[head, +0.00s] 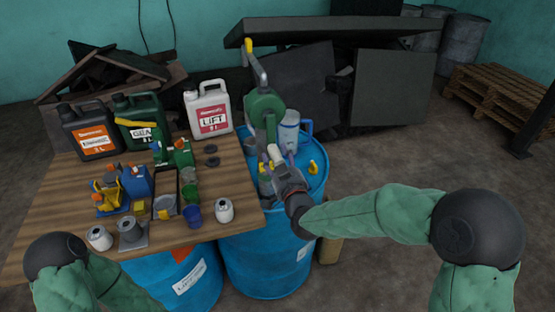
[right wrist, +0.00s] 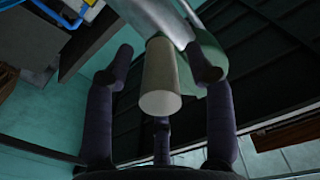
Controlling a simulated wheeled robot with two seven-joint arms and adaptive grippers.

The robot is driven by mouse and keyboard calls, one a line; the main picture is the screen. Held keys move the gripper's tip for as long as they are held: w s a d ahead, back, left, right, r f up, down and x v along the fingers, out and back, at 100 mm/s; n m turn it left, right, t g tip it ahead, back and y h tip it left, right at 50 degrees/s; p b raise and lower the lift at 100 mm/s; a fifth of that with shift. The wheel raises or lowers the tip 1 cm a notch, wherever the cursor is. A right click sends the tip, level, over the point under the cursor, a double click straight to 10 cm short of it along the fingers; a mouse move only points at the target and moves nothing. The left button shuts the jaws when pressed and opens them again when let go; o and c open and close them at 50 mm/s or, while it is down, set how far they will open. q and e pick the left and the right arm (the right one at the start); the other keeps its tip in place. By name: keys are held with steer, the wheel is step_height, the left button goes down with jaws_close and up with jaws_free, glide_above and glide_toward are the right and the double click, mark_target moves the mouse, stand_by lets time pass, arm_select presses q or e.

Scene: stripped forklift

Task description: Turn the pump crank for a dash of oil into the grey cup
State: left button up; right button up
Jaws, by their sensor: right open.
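The green pump (head: 265,105) stands on a blue drum (head: 265,262) to the right of the table. A grey metal arm with a yellow tip (head: 248,45) rises from its top. A cream cylindrical crank handle (head: 275,153) shows low on the pump, and in the right wrist view the handle (right wrist: 160,80) lies between my dark fingers. My right gripper (head: 279,168) is open around it, with gaps at the sides.
The wooden table (head: 235,180) holds a white jug (head: 209,107), a dark green jug (head: 137,120), an orange-labelled jug (head: 88,130), a blue cup (head: 193,215) and several small items. A pale container (head: 289,130) stands beside the pump. Floor at right is clear before the pallets (head: 495,100).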

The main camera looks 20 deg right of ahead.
jaws_close()
steer(key=a+m+b, duration=0.3)
steer(key=shift+r+m+b, duration=0.15)
steer(key=shift+m+b, duration=0.15)
steer(key=shift+b, duration=0.1)
jaws_free()
steer(key=shift+s, duration=0.1)
steer(key=s, duration=1.2)
steer(key=shift+d, duration=0.15)
